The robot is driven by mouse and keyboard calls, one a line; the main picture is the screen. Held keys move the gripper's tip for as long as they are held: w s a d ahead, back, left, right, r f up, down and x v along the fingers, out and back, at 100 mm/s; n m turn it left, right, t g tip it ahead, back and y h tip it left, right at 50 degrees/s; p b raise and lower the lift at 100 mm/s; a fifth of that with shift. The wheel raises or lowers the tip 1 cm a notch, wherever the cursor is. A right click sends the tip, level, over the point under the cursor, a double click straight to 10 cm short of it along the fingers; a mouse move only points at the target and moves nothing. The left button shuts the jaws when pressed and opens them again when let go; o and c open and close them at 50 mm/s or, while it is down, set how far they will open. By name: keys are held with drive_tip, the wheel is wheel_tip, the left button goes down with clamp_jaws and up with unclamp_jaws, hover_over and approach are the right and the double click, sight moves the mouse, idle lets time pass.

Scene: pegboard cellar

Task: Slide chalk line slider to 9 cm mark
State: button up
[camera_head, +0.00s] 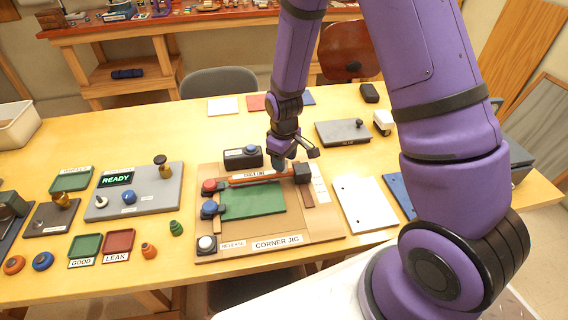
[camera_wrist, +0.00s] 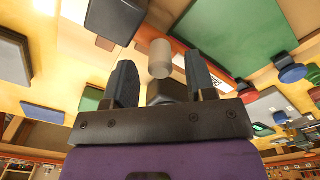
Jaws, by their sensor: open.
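The chalk line rail (camera_head: 256,179), with a red-orange strip and a white label, runs along the back of the corner jig (camera_head: 225,250) in the head view. A black block (camera_head: 302,173) stands at its right end and appears large in the wrist view (camera_wrist: 115,20). My gripper (camera_head: 278,163) is over the right part of the rail, beside that block. In the wrist view, a pale grey-tan cylinder (camera_wrist: 160,58), seemingly the slider's knob, appears between my two open fingers, with gaps on both sides. My arm hides part of the slider in the head view, and no scale marks are readable.
A green plate (camera_head: 252,201) lies in front of the rail. Red (camera_head: 209,186) and blue (camera_head: 209,208) knobs stand at the jig's left. A black box with a blue button (camera_head: 243,156) stands behind the rail. A white panel (camera_head: 363,204) lies right of the jig.

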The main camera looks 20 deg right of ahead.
drive_tip(key=shift+f, duration=1.1)
drive_tip(key=shift+c, duration=0.3)
